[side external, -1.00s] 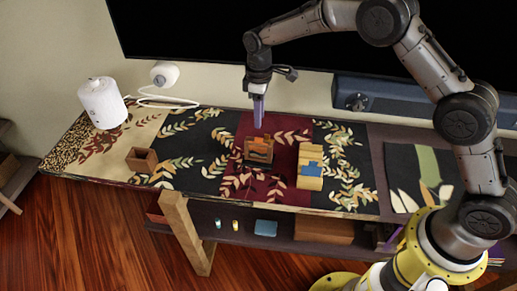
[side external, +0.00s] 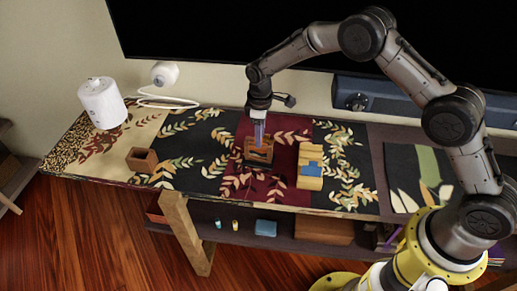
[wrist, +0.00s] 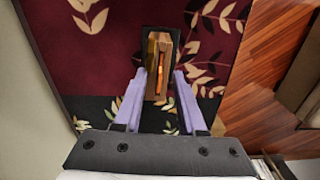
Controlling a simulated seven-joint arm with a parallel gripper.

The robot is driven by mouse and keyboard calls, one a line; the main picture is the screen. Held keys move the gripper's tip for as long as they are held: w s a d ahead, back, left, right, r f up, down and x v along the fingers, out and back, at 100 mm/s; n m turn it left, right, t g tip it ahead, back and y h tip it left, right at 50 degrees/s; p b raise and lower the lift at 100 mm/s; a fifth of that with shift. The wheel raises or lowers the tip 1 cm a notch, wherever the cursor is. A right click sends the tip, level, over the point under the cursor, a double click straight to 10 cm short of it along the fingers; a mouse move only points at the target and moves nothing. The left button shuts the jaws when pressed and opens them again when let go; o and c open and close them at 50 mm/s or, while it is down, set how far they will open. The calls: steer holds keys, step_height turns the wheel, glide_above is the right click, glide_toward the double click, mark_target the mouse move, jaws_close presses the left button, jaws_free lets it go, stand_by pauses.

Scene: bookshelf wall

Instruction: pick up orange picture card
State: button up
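A small brown wooden holder (side external: 259,158) stands on the dark red part of the patterned runner in the side external view. In the wrist view the holder (wrist: 174,39) is at top centre, and a thin orange card (wrist: 163,76) shows inside it, partly shaded. My gripper (side external: 260,140) points down right above the holder. In the wrist view its two purple fingers (wrist: 158,84) are apart, one on each side of the holder, with a gap to it. How deep the fingertips reach beside the holder is hard to tell.
A light wooden block with a blue shape (side external: 310,168) stands just right of the holder. An open brown box (side external: 142,159) and a white cylinder (side external: 102,103) are farther left. A dark screen (side external: 210,35) and a blue-grey bar (side external: 385,97) are behind.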

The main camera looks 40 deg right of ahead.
jaws_close()
stand_by(1.3)
